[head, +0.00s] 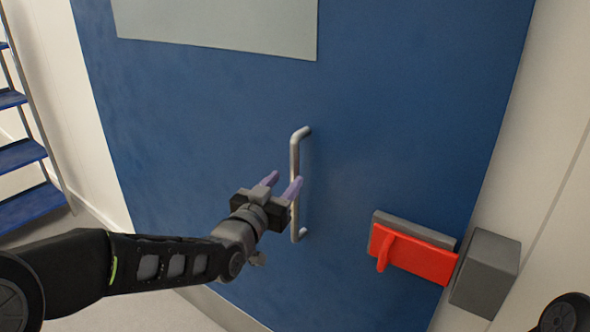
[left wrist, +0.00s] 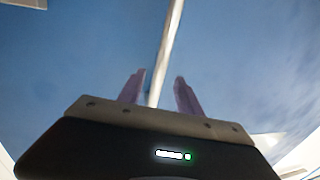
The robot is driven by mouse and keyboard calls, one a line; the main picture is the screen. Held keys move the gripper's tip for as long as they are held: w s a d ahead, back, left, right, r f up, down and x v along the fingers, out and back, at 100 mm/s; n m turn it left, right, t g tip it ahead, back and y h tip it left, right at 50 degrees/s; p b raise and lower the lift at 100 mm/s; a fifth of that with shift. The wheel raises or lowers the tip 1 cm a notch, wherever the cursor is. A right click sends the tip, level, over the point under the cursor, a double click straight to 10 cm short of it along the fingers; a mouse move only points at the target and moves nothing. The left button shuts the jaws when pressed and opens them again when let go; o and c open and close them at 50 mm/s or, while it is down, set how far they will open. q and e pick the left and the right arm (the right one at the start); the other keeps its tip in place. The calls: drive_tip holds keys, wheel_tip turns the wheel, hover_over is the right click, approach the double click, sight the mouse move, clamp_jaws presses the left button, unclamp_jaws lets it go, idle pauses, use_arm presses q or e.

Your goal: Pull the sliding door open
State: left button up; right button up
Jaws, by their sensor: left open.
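The blue sliding door (head: 400,100) fills most of the head view. Its silver vertical bar handle (head: 295,158) stands near the middle of the door. My left gripper (head: 281,184) is open at the handle's mid-height, with its purple fingertips close to the bar. In the left wrist view the handle (left wrist: 163,45) runs up between the two open fingers (left wrist: 158,88). The fingers are apart from each other and not closed on the bar. The gripper hides part of the handle in the head view. My right gripper is not seen.
A red latch (head: 412,255) on a grey plate sits right of the handle, beside a grey box (head: 486,272) at the door's right edge. A blue-shelved rack (head: 22,155) stands at the far left. A pale panel (head: 225,22) is on the door's upper part.

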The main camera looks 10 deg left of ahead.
sight(293, 173)
use_arm(q)
drive_tip(key=w, duration=0.3)
drive_tip(key=w+d+p, duration=0.1)
drive_tip(key=w, duration=0.2)
drive_tip(key=shift+s, duration=0.1)
clamp_jaws()
idle(0.3)
idle(1.0)
